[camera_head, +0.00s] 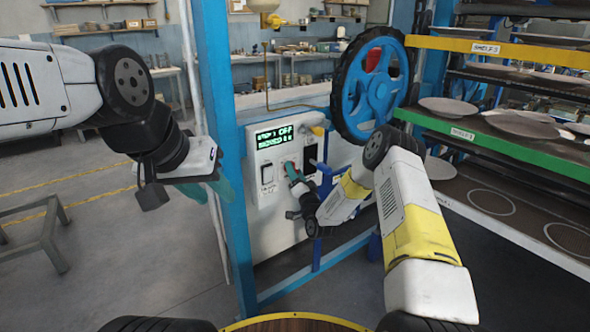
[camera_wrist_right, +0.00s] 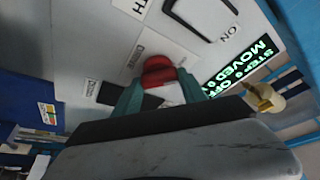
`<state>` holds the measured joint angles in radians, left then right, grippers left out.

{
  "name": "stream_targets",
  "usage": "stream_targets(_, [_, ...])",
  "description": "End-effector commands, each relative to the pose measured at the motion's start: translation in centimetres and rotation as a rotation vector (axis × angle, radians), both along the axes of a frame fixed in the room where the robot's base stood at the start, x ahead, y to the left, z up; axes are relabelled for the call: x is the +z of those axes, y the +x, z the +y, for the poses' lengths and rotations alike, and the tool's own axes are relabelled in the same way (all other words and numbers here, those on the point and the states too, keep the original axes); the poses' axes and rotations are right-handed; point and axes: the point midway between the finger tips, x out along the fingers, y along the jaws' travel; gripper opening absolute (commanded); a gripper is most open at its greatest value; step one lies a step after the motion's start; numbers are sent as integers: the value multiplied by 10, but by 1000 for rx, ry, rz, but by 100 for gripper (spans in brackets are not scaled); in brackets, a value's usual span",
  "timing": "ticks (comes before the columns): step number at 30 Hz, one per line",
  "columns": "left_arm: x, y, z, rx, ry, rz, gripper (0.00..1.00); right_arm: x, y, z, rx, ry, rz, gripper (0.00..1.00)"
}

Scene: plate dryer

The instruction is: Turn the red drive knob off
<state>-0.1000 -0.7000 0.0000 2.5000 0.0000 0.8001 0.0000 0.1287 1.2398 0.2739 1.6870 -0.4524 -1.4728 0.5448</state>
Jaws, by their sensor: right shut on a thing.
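The red drive knob (camera_wrist_right: 157,72) is on the light grey control panel (camera_head: 278,215), and in the right wrist view it sits between the teal fingers of my right gripper (camera_wrist_right: 162,92). The right gripper, also in the head view (camera_head: 290,167), is shut on the knob. The green display (camera_head: 274,137) above it reads "OFF" at the end of its top line; the rest is hard to read. My left gripper (camera_head: 215,190) hangs left of the blue post, away from the panel; its finger gap does not show clearly.
A blue post (camera_head: 228,130) stands just left of the panel. A large blue wheel (camera_head: 370,88) is at the panel's upper right. Plate racks with green (camera_head: 495,145) and yellow shelf edges stand at the right. A grey stand (camera_head: 38,236) is on the open floor at left.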

Motion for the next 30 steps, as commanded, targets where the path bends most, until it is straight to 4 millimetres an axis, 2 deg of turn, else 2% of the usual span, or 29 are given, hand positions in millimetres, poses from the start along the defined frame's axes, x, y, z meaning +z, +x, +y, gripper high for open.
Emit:
stream_targets(17, [0,0,0,0,0,0,36,-2,-1,0,1,-26,-14,9])
stream_targets(18, [0,0,0,0,0,0,36,-2,-1,0,1,-26,-14,57])
stream_targets(20, [0,0,0,0,0,0,36,-2,-1,0,1,-25,-13,69])
stream_targets(30, [0,0,0,0,0,0,36,-1,-1,-1,0,-24,-14,71])
